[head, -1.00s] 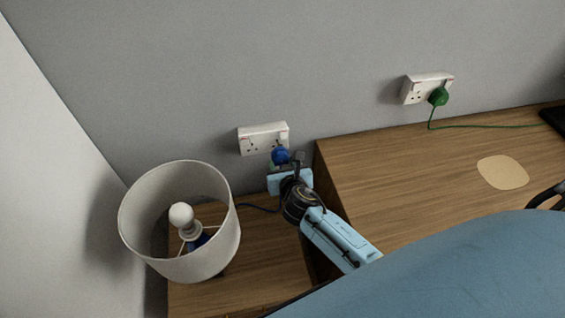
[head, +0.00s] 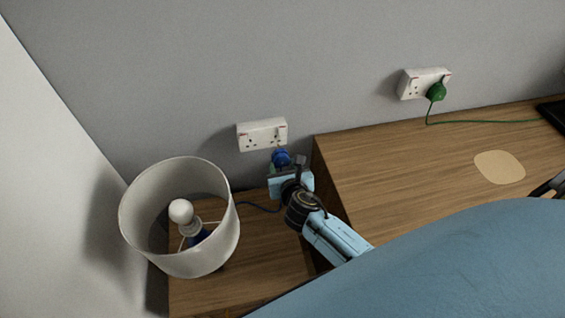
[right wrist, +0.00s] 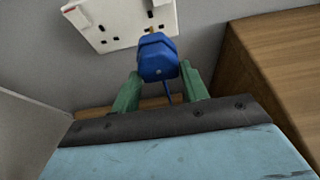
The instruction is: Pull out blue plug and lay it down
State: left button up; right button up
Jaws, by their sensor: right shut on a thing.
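The blue plug (head: 281,157) is held between the fingers of my right gripper (head: 287,167), just below the white double socket (head: 261,134). In the right wrist view the blue plug (right wrist: 157,58) sits between the green fingertips of my right gripper (right wrist: 160,84), with a brass-coloured pin showing at its top. The plug looks clear of the socket (right wrist: 118,14), whose right-hand holes show. A dark cable (head: 258,207) runs across the low wooden top towards the lamp. My left gripper is not in view.
A lamp with a white shade (head: 180,225) stands on the low wooden top (head: 245,265) at left. A higher wooden desk (head: 400,150) is at right, bearing a flat beige mat (head: 500,167). A green plug (head: 436,91) sits in a second socket (head: 414,84).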

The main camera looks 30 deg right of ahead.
jog(key=shift+s+a, duration=0.2)
jog(key=shift+s, duration=0.45)
jog(key=shift+s+a, duration=0.15)
jog(key=shift+s, duration=0.5)
